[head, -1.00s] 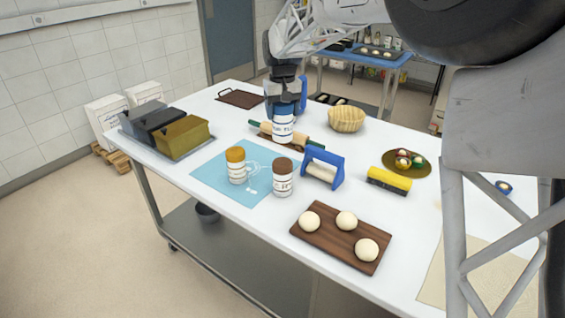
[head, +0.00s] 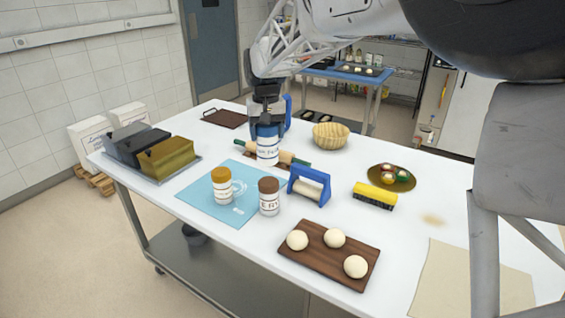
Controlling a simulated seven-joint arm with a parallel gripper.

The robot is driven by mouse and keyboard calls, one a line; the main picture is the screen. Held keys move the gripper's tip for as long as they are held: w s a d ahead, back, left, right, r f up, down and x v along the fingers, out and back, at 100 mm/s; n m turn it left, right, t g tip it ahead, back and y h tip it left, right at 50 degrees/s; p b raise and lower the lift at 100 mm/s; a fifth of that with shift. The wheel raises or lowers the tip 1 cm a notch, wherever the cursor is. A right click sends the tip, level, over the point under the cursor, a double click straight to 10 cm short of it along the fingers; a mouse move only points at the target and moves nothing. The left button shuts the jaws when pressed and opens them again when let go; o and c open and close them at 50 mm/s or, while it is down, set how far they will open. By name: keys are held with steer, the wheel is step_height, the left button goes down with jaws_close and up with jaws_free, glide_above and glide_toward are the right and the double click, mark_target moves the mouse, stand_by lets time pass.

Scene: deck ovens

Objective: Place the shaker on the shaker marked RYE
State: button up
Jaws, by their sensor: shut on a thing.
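My gripper (head: 267,124) is shut on a white shaker with a blue lid (head: 267,152). It holds the shaker upright, in front of the rolling pin in the picture; its exact height over the table is hard to tell. A white shaker with a brown lid (head: 269,201) stands on the table at the right edge of the blue mat, nearer the camera; its label seems to read RYE. A white shaker with an orange lid (head: 223,192) stands on the mat to its left. The held shaker's label is too small to read surely.
A blue-handled tool (head: 310,186) stands close right of the brown-lidded shaker. The rolling pin (head: 290,158) lies behind the held shaker. A board with dough balls (head: 312,262) is in front. Loaf tins (head: 166,156) stand left, a basket (head: 331,136) behind, a yellow brush (head: 375,195) right.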

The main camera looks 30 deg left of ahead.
mark_target(267, 154)
steer(key=shift+f, duration=1.45)
steer(key=shift+f, duration=0.1)
steer(key=shift+f, duration=1.9)
steer(key=shift+f, duration=0.1)
steer(key=o, duration=1)
steer(key=shift+o, duration=0.2)
step_height(267, 154, up, 12)
steer(key=shift+r, duration=0.1)
